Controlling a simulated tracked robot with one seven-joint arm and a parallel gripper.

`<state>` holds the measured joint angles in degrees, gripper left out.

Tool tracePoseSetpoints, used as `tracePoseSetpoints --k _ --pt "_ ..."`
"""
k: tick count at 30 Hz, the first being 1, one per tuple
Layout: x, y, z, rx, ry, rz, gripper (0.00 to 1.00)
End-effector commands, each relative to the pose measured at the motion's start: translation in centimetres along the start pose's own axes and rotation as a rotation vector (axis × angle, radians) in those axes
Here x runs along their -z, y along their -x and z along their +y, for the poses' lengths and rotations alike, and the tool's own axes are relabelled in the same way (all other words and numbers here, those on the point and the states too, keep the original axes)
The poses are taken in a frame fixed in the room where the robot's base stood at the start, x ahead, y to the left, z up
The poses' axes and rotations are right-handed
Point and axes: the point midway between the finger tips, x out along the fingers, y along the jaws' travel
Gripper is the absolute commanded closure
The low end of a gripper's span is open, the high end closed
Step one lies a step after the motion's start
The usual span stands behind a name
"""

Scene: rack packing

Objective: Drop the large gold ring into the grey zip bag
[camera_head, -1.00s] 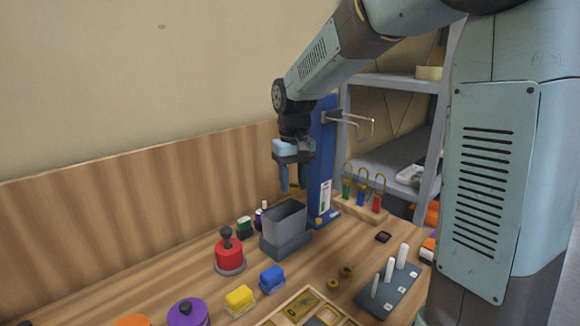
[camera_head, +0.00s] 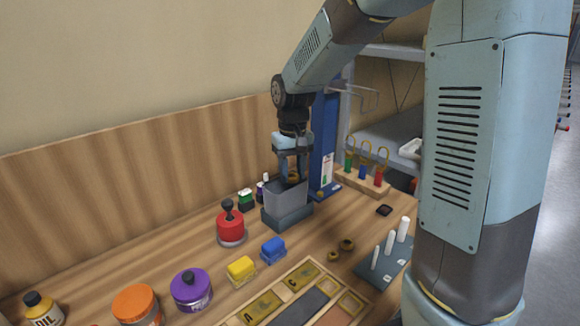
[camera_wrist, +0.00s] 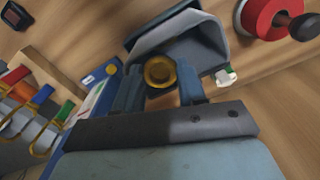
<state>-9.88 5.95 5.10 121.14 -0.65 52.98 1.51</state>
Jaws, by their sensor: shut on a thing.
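The grey zip bag (camera_head: 283,197) stands open at the top in a darker grey base on the wooden bench; it also shows in the wrist view (camera_wrist: 200,45). My gripper (camera_head: 291,174) points down over the bag's mouth, its fingertips close to the rim. It is shut on a gold ring (camera_wrist: 171,73), which shows between the two blue fingers in the wrist view, by the bag's opening. In the head view only a small gold patch of the ring shows. How far the ring is inside the mouth I cannot tell.
A blue post (camera_head: 322,145) stands close behind the bag, with a wooden stand of coloured hooks (camera_head: 363,179) to its right. A red knobbed pot (camera_head: 230,226) is to the left. Two small gold rings (camera_head: 340,246) lie in front. White pegs (camera_head: 390,245) stand on a grey plate.

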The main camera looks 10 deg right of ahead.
Motion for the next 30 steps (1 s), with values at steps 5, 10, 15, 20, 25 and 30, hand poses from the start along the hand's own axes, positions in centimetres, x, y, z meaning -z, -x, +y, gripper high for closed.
tracePoseSetpoints --k 5,10,15,20,25,30 --pt "0.0 -0.1 0.0 0.000 0.000 0.000 0.89" --pt "0.0 -0.1 0.0 0.000 0.000 0.000 0.51" --pt "0.0 -0.1 0.0 0.000 0.000 0.000 0.35" --pt "0.0 -0.1 0.0 0.000 0.001 0.000 0.30" --pt "0.0 0.1 0.0 0.000 0.001 0.001 0.30" --pt "0.0 1.6 0.0 0.000 0.001 0.002 0.30"
